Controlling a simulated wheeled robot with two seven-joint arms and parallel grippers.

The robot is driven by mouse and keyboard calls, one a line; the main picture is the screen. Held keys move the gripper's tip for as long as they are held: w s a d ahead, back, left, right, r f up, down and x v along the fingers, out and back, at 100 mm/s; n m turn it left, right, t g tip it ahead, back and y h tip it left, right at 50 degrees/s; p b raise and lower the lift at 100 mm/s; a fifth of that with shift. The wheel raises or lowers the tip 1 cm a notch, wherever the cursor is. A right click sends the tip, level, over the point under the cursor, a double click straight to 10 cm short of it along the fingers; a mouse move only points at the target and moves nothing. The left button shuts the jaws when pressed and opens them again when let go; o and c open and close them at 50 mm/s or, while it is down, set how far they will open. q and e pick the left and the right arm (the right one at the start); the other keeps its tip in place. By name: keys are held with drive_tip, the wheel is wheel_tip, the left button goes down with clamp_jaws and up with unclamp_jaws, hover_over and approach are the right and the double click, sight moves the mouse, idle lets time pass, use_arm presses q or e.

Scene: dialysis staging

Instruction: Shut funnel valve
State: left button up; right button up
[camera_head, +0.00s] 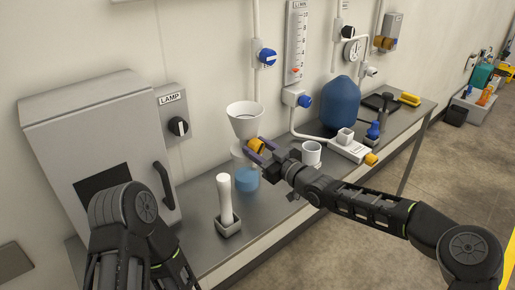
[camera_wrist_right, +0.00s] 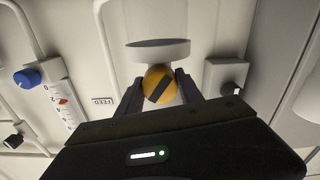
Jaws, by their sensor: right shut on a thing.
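A white funnel (camera_head: 245,118) stands on the bench by the wall, and its rim also shows in the right wrist view (camera_wrist_right: 158,51). A yellow-orange valve knob (camera_head: 256,146) with a dark bar across its face sits just below the funnel; in the right wrist view the knob (camera_wrist_right: 160,84) is between the fingers. My right gripper (camera_head: 262,149) is shut on this knob, one finger on either side. The dark bar lies slanted in the wrist view. My left arm shows at the lower left, but its gripper fingers cannot be made out.
A white cup (camera_head: 311,153), a large blue vessel (camera_head: 340,103) and a white box (camera_head: 352,150) are to the right. A grey lamp cabinet (camera_head: 95,125) stands left.

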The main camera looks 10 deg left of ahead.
drive_tip(key=shift+f+m+b, duration=0.15)
drive_tip(key=shift+m+b, duration=0.55)
drive_tip(key=shift+m, duration=0.8)
drive_tip(key=o, duration=1.4)
drive_tip(key=shift+r, duration=0.2)
drive_tip(key=shift+s+d, duration=0.25)
drive_tip(key=shift+d, duration=0.1)
drive_tip(key=b+v, duration=0.2)
drive_tip(key=v, duration=0.5)
